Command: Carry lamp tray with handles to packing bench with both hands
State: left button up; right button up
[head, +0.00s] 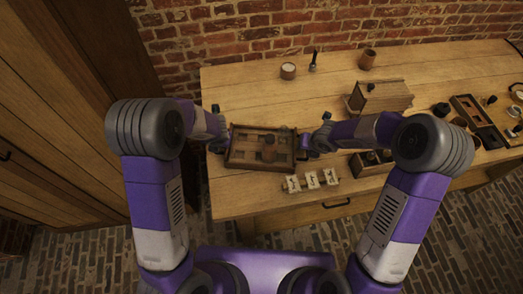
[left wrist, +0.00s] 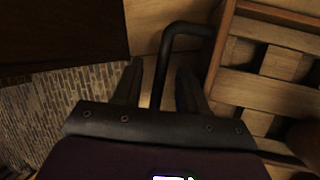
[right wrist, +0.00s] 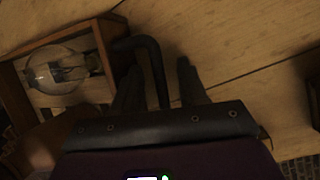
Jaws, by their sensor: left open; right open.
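The lamp tray (head: 258,168) is a brown wooden divided tray on the left part of the bench, with dark lamp parts inside. A clear glass bulb (right wrist: 62,72) shows in it in the right wrist view. My left gripper (head: 222,142) is at the tray's left end. In the left wrist view the dark left handle (left wrist: 185,28) runs down between its open fingers. My right gripper (head: 309,146) is at the right end. In the right wrist view the dark right handle (right wrist: 153,62) stands between its open fingers. Contact with the handles cannot be told.
Several white cards on a wooden strip (head: 312,181) lie in front of the tray. A wooden box (head: 383,96) stands to the right, an organizer (head: 478,122) farther right. A small jar (head: 288,71) and cup (head: 367,59) stand behind. The bench's left back is clear.

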pick_arm(q)
jog(key=v, duration=1.1)
jog(key=shift+s+r, duration=0.2)
pick_arm(e)
jog(key=v, duration=1.2)
